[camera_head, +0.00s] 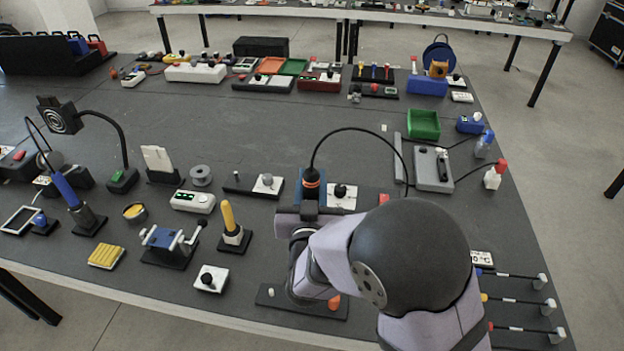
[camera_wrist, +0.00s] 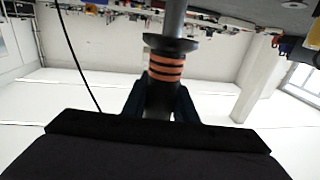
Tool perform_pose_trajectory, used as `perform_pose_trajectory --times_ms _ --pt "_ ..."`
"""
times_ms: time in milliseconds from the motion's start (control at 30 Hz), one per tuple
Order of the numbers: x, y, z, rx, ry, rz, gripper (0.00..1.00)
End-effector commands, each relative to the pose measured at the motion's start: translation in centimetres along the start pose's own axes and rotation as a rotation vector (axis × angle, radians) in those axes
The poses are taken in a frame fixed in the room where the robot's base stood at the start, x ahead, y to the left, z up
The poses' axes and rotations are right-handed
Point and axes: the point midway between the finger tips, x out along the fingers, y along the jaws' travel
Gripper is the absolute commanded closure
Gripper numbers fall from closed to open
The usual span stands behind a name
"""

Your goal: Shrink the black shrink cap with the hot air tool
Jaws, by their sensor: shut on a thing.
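The hot air tool (camera_head: 311,178), dark with orange bands and a cable looping from its top to the right, is held upright by my gripper (camera_head: 309,207) in the head view. In the wrist view the dark fingers of my gripper (camera_wrist: 160,103) are shut on the hot air tool (camera_wrist: 165,66), just beside its orange bands. A low black base (camera_head: 285,302) in front of my arm carries a small pale post and an orange piece; my arm covers its middle. I cannot make out the black shrink cap with certainty.
A yellow-handled tool (camera_head: 229,217) and a white button box (camera_head: 210,279) stand to the left. Several leads with white ends (camera_head: 547,306) lie at the right edge.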

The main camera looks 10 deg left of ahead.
Motion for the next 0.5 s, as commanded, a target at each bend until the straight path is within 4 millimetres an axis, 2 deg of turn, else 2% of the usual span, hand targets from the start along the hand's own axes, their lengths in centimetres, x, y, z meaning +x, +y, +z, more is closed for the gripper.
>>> perform_pose_trajectory --times_ms 33,200,500 --pt "0.0 0.0 0.9 0.001 0.002 0.0 0.94" --pt "0.0 0.0 2.8 0.001 0.002 0.0 0.94" --pt "0.0 0.0 5.2 0.001 0.002 0.0 0.94"
